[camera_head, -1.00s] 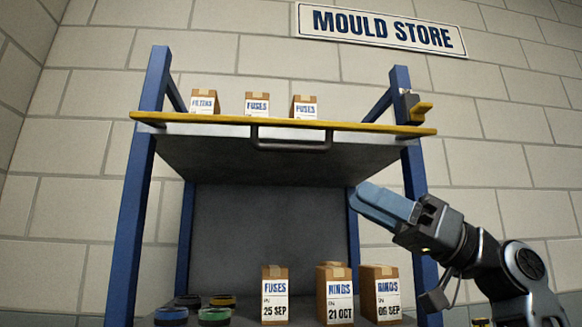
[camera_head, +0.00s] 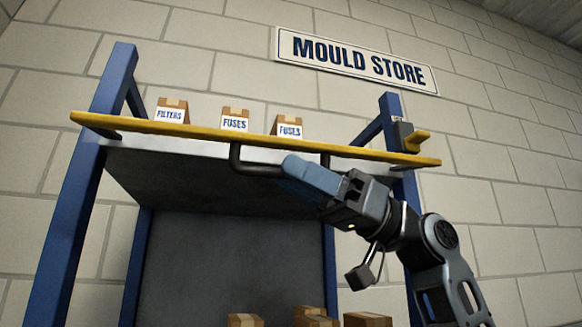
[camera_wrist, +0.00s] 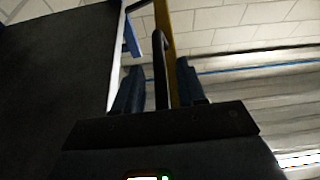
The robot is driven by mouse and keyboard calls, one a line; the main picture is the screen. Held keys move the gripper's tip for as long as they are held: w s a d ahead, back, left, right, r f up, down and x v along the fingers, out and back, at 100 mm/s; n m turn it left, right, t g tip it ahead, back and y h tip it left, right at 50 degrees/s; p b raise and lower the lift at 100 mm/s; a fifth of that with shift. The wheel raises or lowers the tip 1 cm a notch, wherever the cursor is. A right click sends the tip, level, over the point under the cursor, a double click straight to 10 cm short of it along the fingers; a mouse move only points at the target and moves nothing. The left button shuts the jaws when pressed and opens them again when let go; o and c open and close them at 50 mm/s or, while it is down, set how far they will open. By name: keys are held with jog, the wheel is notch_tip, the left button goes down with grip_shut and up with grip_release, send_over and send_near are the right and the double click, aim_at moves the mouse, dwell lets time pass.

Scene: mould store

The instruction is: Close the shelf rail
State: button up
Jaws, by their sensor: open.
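The yellow shelf rail (camera_head: 200,128) runs along the front edge of the upper shelf. A dark U-shaped handle (camera_head: 240,163) hangs at its front, partly hidden by my gripper. My gripper (camera_head: 290,168) is at the right part of the handle in the head view, with its blue fingers pointing left and up. In the wrist view, the handle's bar (camera_wrist: 160,65) lies between the two parted fingers, with a gap visible on each side. The yellow rail (camera_wrist: 164,18) shows beyond the fingertips. A yellow-levered latch (camera_head: 417,138) sits on the right post.
Blue posts (camera_head: 85,195) bound the rack. Box tops (camera_head: 368,319) show on the lower level. The space under the upper shelf is clear.

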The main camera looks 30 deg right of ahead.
jog(key=shift+w+a+r, duration=0.15)
jog(key=shift+a, duration=0.3)
grip_shut()
dwell(0.4)
